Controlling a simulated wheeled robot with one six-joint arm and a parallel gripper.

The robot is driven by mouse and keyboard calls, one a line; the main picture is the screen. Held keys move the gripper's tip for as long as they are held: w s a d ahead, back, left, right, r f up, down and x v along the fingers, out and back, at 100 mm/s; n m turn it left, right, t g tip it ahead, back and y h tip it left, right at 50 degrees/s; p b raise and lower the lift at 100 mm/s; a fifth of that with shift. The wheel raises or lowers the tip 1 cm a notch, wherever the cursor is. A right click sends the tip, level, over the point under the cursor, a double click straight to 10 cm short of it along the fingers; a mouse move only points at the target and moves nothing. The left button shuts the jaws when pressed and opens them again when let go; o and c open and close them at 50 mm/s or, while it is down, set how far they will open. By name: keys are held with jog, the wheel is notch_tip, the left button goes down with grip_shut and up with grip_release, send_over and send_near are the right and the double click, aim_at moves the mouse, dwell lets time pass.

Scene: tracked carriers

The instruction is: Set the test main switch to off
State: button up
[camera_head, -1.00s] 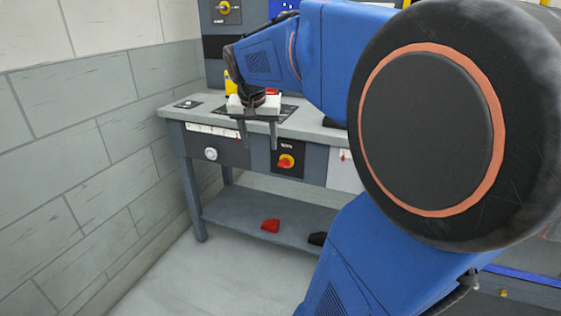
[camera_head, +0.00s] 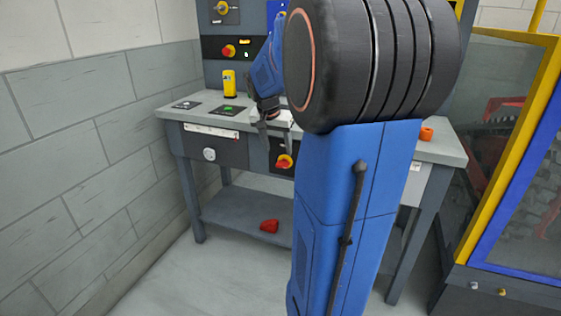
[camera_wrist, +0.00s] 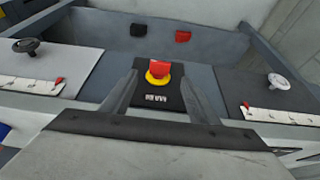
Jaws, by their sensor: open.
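A red-and-yellow rotary switch (camera_head: 284,162) sits on a dark panel on the bench's front face. In the wrist view the red handle on its yellow disc (camera_wrist: 158,73) shows between my fingers, above a small label I cannot read clearly. My gripper (camera_head: 268,148) is open and empty at the bench's front edge, just left of the switch in the head view. In the wrist view my gripper's fingers (camera_wrist: 157,80) stand apart on either side of the switch panel; contact with the handle is not visible. A similar red-and-yellow switch (camera_head: 228,51) is on the back panel.
The bench top (camera_head: 445,152) carries a yellow device (camera_head: 229,83) and an orange part (camera_head: 426,134). A round knob (camera_head: 209,154) is left of the switch. A red piece (camera_head: 269,226) lies on the lower shelf. A yellow-framed enclosure (camera_head: 510,150) stands at right.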

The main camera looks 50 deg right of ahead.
aim_at(282, 165)
jog(key=x, duration=0.8)
jog(key=c, duration=1.1)
